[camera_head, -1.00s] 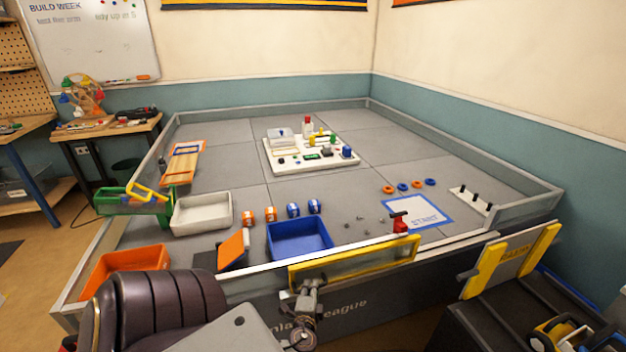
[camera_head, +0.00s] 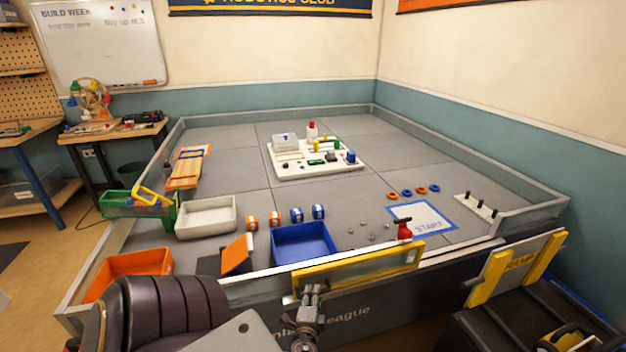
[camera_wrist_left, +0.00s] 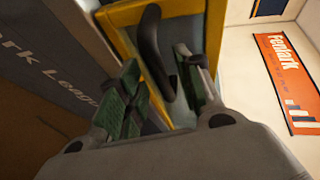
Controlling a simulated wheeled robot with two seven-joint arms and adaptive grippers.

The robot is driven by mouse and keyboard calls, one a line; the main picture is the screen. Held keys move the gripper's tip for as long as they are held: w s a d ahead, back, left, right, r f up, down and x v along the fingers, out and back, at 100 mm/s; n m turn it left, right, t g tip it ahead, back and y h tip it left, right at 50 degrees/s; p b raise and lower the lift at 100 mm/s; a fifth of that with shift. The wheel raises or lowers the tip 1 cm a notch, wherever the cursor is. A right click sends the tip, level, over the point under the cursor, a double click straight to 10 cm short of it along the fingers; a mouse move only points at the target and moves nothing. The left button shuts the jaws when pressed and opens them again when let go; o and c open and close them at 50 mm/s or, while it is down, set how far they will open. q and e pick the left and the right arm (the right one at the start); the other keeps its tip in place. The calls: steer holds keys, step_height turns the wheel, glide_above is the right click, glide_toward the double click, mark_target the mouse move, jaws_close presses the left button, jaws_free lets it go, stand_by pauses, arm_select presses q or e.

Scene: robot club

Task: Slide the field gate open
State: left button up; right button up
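The field gate (camera_head: 375,264) is a yellow-framed clear panel in the front wall of the field. In the left wrist view its yellow frame (camera_wrist_left: 122,40) and a dark curved handle (camera_wrist_left: 153,50) show close up. My left gripper (camera_head: 312,290) is in front of the gate's left end, outside the field. In the left wrist view my left gripper (camera_wrist_left: 160,88) is open, with the handle between and just beyond its fingers. I cannot tell whether either finger touches the handle. In the head view the gripper hides the handle. My right gripper is not in view.
A red piece (camera_head: 404,229) stands by the gate's right end. A blue bin (camera_head: 303,258) sits inside the field behind the gate. A yellow-edged ramp panel (camera_head: 515,268) stands on a dark stand at right. The front wall (camera_head: 470,249) continues right of the gate.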

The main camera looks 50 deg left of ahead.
arm_select(q)
steer(key=v, duration=1)
steer(key=shift+s, duration=0.25)
steer(key=shift+d, duration=0.2)
stand_by(0.4)
